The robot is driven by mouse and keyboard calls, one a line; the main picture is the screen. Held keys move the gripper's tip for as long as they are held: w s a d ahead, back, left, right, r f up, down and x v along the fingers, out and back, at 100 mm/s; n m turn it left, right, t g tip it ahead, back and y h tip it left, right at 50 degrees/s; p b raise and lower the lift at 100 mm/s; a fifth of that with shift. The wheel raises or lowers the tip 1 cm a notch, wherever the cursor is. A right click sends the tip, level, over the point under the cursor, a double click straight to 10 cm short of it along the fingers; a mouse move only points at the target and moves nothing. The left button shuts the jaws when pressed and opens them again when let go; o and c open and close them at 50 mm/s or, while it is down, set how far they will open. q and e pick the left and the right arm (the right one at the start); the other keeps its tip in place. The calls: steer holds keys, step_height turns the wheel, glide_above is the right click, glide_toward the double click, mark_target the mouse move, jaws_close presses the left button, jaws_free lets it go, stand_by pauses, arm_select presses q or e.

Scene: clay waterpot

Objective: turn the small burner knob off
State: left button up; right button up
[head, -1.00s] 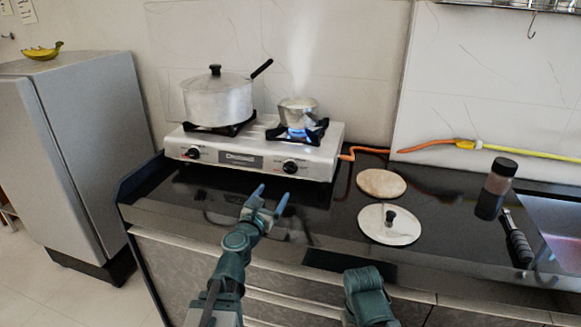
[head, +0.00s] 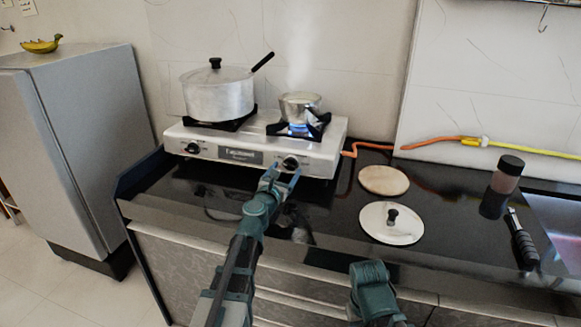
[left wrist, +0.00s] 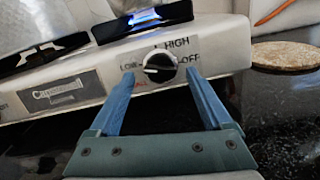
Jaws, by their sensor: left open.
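The small burner knob (head: 291,163) is a round black knob on the right of the stove's front panel. In the left wrist view the knob (left wrist: 160,66) shows a white pointer line turned toward the left, by the LOW mark, with HIGH above and OFF to the right. My left gripper (head: 284,176) is open just in front of it. In the left wrist view its blue fingers (left wrist: 160,78) stand on both sides of the knob; I cannot tell if they touch it. A blue flame (head: 297,127) burns under the small pot (head: 299,106).
A large lidded pot (head: 218,95) stands on the left burner, above a second knob (head: 193,148). A wooden disc (head: 384,180), a pot lid (head: 391,224) and a dark bottle (head: 501,186) are on the counter to the right. My right arm is low at the front.

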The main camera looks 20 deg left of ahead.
mark_target(290, 164)
arm_select(q)
steer(key=shift+w, duration=1.2)
steer(key=shift+d, duration=0.1)
jaws_close()
